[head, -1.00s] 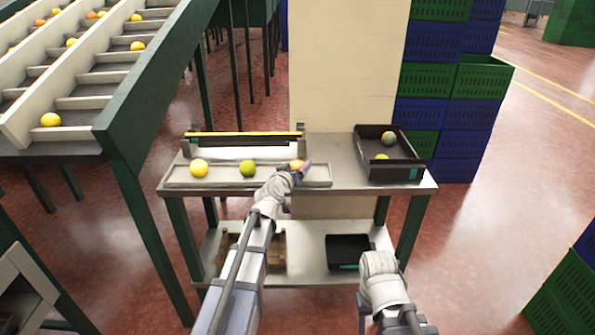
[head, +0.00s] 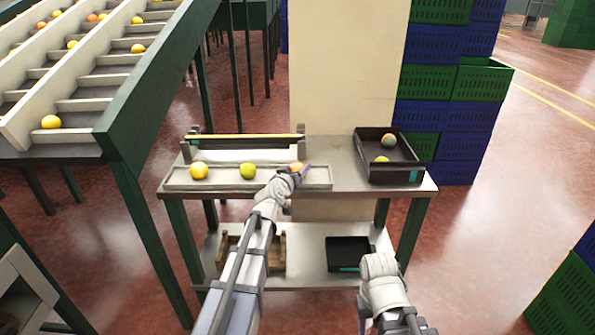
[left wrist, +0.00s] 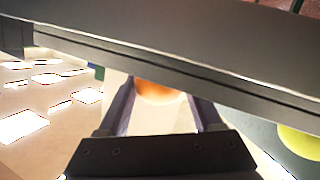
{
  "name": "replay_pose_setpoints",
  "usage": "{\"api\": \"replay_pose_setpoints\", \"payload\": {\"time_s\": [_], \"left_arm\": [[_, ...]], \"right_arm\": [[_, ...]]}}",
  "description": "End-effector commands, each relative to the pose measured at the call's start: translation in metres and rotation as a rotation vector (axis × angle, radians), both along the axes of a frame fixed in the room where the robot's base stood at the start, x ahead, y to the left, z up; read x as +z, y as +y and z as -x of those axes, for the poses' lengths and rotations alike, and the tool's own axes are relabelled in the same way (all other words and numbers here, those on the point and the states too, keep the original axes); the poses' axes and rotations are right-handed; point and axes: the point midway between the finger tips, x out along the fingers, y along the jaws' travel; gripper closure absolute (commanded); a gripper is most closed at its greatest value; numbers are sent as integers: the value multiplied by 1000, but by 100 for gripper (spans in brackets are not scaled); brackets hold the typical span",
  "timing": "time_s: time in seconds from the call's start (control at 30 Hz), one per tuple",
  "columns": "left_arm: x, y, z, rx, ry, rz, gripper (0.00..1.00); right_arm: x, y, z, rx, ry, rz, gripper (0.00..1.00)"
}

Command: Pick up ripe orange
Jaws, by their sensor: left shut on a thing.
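A ripe orange (head: 296,166) is at the right part of the pale tray (head: 220,183) on the table, partly hidden by my left gripper (head: 301,172). In the left wrist view the orange (left wrist: 158,93) sits between the two fingers of my left gripper, which is shut on it. A yellow-orange fruit (head: 199,171) and a yellow-green fruit (head: 248,171) lie to its left on the same tray. A yellow fruit (left wrist: 298,145) shows at the right of the left wrist view. My right arm shows at the lower right; its gripper does not show.
A dark crate (head: 410,175) with a greyish-green fruit (head: 388,141) and a yellow one (head: 382,160) stands at the table's right. Another dark crate (head: 348,240) is on the lower shelf. A sloped conveyor (head: 150,80) is at the left, stacked crates (head: 450,115) behind right.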

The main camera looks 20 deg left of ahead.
Motion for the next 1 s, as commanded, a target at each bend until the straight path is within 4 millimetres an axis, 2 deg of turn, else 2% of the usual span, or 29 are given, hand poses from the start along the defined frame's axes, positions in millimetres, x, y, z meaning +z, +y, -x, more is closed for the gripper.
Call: {"api": "replay_pose_setpoints", "payload": {"time_s": [0.17,0.37,0.8,1.0], "left_arm": [[2,0,0,0,0,0,92],[15,0,0,0,0,0,92],[81,0,0,0,1,0,92],[99,0,0,0,1,0,92]], "right_arm": [[2,0,0,0,0,0,50],[15,0,0,0,0,0,50],[81,0,0,-1,0,0,50],[100,0,0,-1,0,0,50]]}}
